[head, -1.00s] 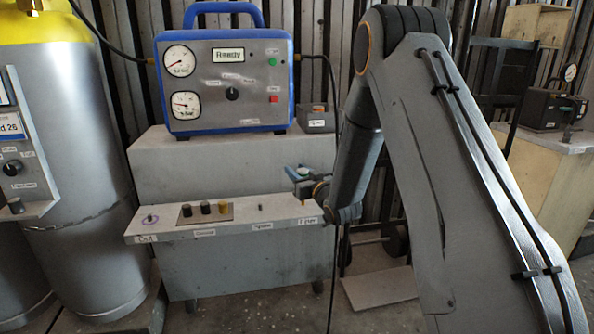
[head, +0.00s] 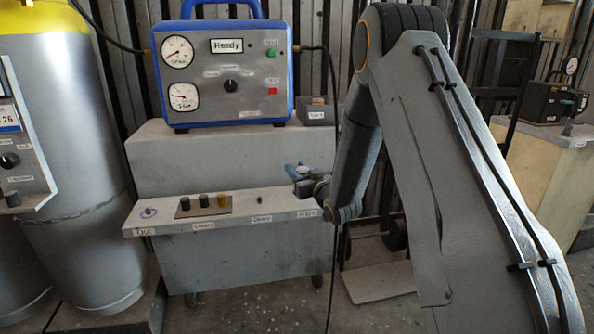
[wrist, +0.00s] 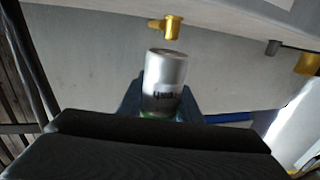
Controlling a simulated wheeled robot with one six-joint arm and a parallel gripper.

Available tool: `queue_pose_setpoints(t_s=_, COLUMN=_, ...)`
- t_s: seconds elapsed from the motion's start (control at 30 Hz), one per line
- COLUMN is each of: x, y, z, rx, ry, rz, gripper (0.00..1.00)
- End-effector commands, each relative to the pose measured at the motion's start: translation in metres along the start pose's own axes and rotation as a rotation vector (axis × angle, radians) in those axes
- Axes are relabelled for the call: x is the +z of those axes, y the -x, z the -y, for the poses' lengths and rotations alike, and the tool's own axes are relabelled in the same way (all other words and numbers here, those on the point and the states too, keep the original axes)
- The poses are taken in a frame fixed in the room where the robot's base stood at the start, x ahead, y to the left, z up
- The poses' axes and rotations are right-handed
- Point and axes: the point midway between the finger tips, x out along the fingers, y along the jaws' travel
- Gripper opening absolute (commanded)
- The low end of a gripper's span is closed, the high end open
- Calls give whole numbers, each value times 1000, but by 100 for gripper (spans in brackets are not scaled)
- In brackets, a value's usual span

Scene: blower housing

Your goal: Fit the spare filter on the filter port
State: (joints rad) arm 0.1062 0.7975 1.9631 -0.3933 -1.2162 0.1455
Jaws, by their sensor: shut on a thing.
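My gripper (wrist: 162,100) is shut on a silver canister (wrist: 165,72), with one blue-grey finger on each side of it. The canister has a small dark label, which looks like "Used" but is blurred, and a green band near its lower end. A brass elbow fitting (wrist: 172,27) shows just above the canister's end in the wrist view, with a small gap between them in the picture. In the head view my gripper (head: 303,178) is at the right end of the bench ledge (head: 165,222); the canister there is too small to make out clearly.
A blue-framed blower unit (head: 225,75) reading "Ready" stands on the upper step. A black hose hangs near my arm.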

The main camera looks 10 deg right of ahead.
Motion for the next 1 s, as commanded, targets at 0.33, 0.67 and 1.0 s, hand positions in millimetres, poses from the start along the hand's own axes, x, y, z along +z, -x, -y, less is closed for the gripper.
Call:
queue_pose_setpoints(t_s=0.33, x=8, y=0, z=0, rx=0, ry=0, rz=-1, gripper=5)
queue_pose_setpoints(t_s=0.67, x=15, y=0, z=0, rx=0, ry=0, rz=-1, gripper=5)
queue_pose_setpoints(t_s=1.0, x=23, y=0, z=0, rx=0, ry=0, rz=0, gripper=5)
